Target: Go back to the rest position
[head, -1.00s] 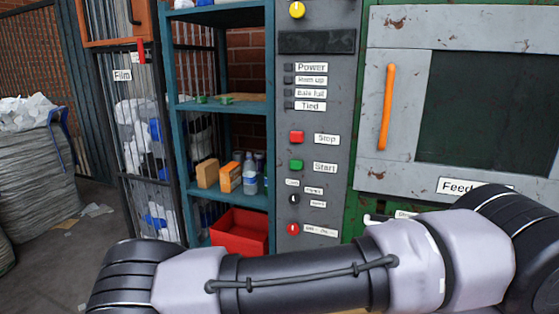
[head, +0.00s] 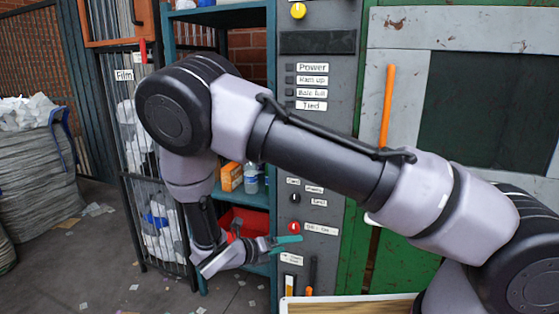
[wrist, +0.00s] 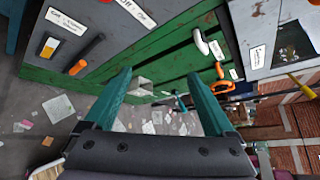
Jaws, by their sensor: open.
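My gripper (head: 286,245) hangs low in front of the teal shelf, to the lower left of my raised arm. Its teal fingers point right, toward the foot of the grey control panel (head: 312,215). In the wrist view my gripper (wrist: 159,78) is open, with the two fingers wide apart and nothing between them. My arm hides the Stop and Start buttons and part of the shelf.
The red bin (head: 256,221) sits low in the teal shelf (head: 262,190), behind my gripper. The green machine (head: 384,262) stands at right with an orange handle (head: 387,105). A Film cage (head: 125,100) stands left. Paper scraps litter the floor; open floor lies at lower left.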

